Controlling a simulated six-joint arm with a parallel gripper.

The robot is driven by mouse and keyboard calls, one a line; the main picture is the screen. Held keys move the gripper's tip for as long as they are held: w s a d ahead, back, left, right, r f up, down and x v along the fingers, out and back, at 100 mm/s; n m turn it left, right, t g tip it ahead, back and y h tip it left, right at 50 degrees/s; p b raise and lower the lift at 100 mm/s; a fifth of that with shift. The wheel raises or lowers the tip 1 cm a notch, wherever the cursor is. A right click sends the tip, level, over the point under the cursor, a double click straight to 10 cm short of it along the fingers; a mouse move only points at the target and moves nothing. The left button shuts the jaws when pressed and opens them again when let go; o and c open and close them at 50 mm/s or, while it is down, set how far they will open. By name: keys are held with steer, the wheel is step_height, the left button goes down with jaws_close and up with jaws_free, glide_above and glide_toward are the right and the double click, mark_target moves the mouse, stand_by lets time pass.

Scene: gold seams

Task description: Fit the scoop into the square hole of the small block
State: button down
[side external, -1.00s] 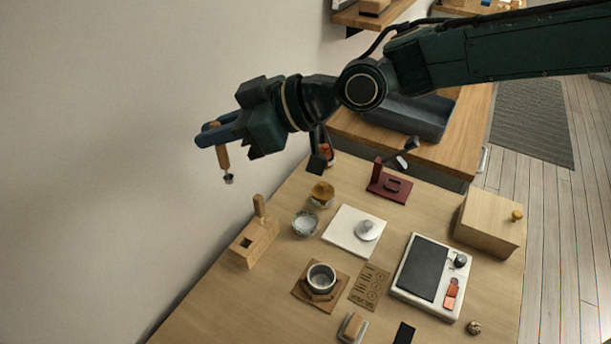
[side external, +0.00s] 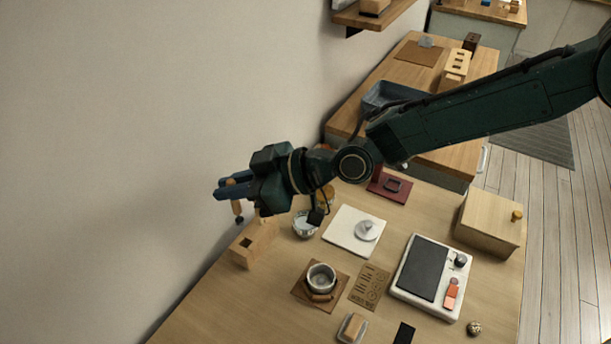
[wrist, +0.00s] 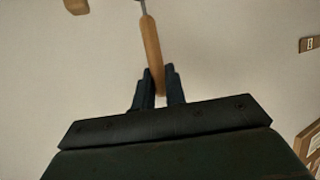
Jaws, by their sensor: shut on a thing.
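The scoop (side external: 237,207) has a wooden handle and a small dark end that points down. My gripper (side external: 234,189) is shut on its handle. The small wooden block (side external: 262,240) stands on the table near the wall side, with a dark square hole in its top. In the side view, the scoop's lower end hangs above and slightly left of this hole, apart from the block. My gripper partly hides a wooden peg in the block's far part. In the wrist view, the scoop's handle (wrist: 151,45) runs up from between my fingertips (wrist: 159,88), and its far end is cut off.
A glass bowl (side external: 304,225) stands close right of the block, partly under my wrist. A white board (side external: 342,232), a cup (side external: 320,277) on a brown mat and a scale (side external: 398,290) lie further right. The table's wall-side edge is near the block.

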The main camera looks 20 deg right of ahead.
mark_target(242, 224)
steer(key=shift+f, duration=0.1)
steer(key=shift+f, duration=2.1)
steer(key=shift+f, duration=2.9)
stand_by(2.9)
